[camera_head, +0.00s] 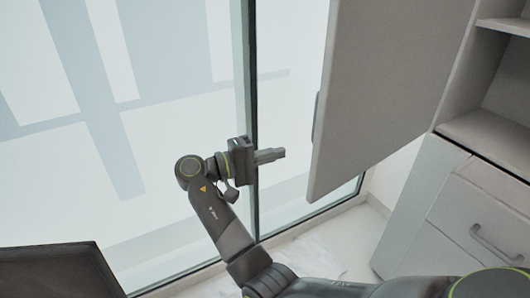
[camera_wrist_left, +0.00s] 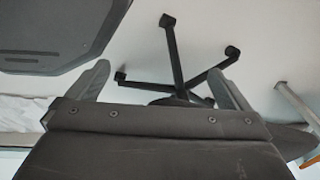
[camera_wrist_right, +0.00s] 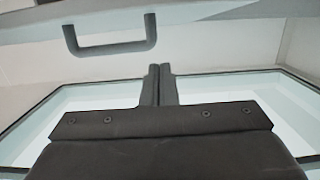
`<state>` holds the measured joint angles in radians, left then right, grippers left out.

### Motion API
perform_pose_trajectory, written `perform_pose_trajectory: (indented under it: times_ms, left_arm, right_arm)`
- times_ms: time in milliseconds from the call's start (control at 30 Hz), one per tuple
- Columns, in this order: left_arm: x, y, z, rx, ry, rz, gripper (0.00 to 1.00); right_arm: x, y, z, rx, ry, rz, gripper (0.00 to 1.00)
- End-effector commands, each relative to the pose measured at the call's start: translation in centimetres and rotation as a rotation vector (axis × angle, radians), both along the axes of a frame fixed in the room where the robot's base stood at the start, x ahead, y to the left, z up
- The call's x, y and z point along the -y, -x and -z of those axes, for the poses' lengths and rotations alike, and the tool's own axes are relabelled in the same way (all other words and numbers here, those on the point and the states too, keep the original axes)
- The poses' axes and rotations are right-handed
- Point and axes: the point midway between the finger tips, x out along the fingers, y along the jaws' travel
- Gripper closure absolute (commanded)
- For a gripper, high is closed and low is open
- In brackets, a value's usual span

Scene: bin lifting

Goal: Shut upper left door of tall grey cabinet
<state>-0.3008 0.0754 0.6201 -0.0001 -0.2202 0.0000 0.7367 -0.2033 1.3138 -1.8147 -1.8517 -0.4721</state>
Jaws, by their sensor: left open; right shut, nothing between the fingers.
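The upper left door (camera_head: 385,80) of the tall grey cabinet (camera_head: 425,190) stands open, swung out to the left of the shelves in the head view. A dark handle (camera_head: 316,115) shows edge-on at its left side. My right gripper (camera_head: 283,154) is shut and empty, left of the door and apart from it in the picture, pointing right. In the right wrist view its fingers (camera_wrist_right: 158,72) are together, below a dark handle (camera_wrist_right: 110,42) on a pale panel. My left gripper (camera_wrist_left: 160,85) is open and empty in the left wrist view, out of the head view.
Open shelves (camera_head: 490,130) and a drawer (camera_head: 487,215) with a handle are at right. A large window (camera_head: 150,120) with a dark frame lies behind my right arm. The left wrist view shows a wheeled chair base (camera_wrist_left: 178,60) on the floor.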

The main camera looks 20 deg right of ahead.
Motion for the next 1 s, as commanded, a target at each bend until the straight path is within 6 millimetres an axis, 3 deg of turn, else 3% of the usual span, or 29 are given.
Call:
perform_pose_trajectory:
  times_ms: [33,233,533,1000]
  left_arm:
    - [-0.1,0.0,-1.0,0.0,-0.002,0.001,0.0]
    - [-0.3,0.0,-2.9,0.0,-0.003,0.001,0.0]
    - [-0.3,0.0,-4.5,0.0,-0.004,0.002,0.0]
    - [-0.4,0.0,-4.7,0.0,-0.005,0.001,0.0]
  right_arm:
    - [1.4,0.1,-0.5,-0.001,0.003,0.003,1.0]
    - [5.4,0.5,-0.4,-0.002,0.001,0.0,1.0]
    - [5.6,3.7,-0.1,-0.003,-0.001,-0.002,1.0]
    - [5.7,4.2,0.1,-0.001,-0.001,-0.003,1.0]
